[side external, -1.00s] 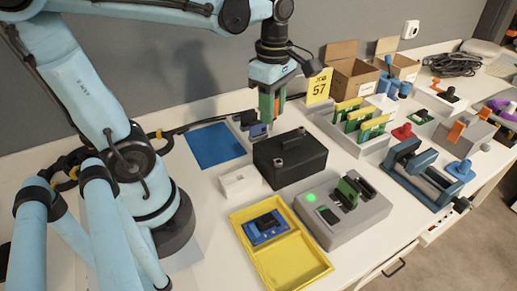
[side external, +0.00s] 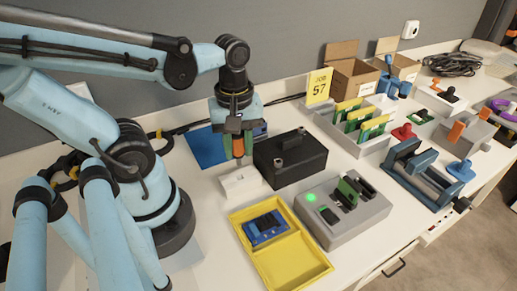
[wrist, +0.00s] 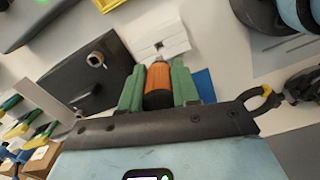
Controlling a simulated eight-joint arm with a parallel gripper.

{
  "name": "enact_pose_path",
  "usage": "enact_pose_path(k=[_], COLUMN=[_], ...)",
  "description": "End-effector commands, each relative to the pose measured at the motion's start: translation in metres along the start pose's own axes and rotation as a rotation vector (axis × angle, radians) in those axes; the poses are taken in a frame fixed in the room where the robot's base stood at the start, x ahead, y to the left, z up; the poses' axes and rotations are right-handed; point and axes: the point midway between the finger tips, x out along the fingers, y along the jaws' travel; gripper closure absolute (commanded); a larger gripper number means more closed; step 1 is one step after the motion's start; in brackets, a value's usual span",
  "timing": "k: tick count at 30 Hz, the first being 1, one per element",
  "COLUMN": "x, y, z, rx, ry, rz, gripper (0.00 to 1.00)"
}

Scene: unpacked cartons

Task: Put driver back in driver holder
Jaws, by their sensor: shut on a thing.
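The driver (side external: 238,146) has an orange handle with a dark end. My gripper (side external: 237,152) is shut on it, with green fingers on both sides of the handle; the wrist view also shows the driver (wrist: 159,80) between the fingers (wrist: 157,88). The driver's lower part is hard to make out. The small white block (side external: 240,184), which looks like the driver holder, stands on the table just in front of and below my gripper. In the wrist view the holder (wrist: 172,33) shows a small dark opening, just beyond the driver. The driver appears above the holder and apart from it.
A black box (side external: 290,163) with metal knobs stands close to the right of the holder. A yellow tray (side external: 283,265) with a blue device lies in front. A grey fixture (side external: 345,220) with a green light is at right. A blue mat (side external: 207,150) lies behind left.

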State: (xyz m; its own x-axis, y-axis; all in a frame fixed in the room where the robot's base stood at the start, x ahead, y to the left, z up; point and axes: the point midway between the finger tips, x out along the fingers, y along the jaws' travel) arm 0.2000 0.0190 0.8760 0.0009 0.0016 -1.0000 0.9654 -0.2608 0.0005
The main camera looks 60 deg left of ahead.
Motion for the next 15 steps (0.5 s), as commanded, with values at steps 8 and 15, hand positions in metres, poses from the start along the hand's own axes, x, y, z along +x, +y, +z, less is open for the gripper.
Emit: enact_pose_path(k=[8, 15], x=[0.023, 0.024], y=[0.0, 0.0], z=[0.0, 0.0], rx=[-0.002, -0.002], ry=[0.0, 0.0], rz=[0.001, 0.0], gripper=[1.0, 1.0])
